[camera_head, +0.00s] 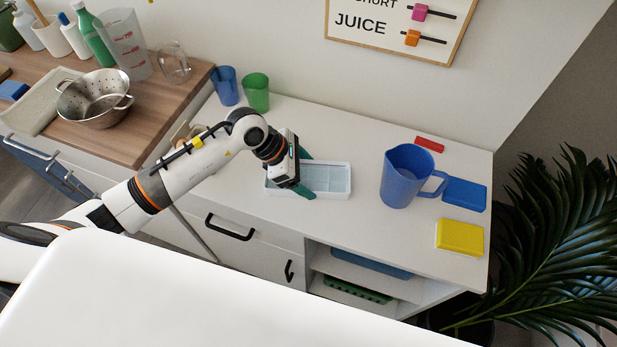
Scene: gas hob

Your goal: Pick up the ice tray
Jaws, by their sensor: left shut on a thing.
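The ice tray (334,178) is a shallow white rectangular tray with pale blue compartments. It appears to rest on the white countertop (440,240), but I cannot tell if it is slightly raised. My left gripper (306,174) reaches in from the left and is shut on the tray near its left half. One green fingertip shows at the near edge and another toward the far edge. The gripper body hides the left part of the tray. My right gripper is not in view.
A blue pitcher (406,178) stands right of the tray, near a blue block (464,195), a yellow block (459,238) and a red piece (429,145). Blue (226,86) and green (256,92) cups stand at the back left. A colander (92,100) sits on the wooden counter.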

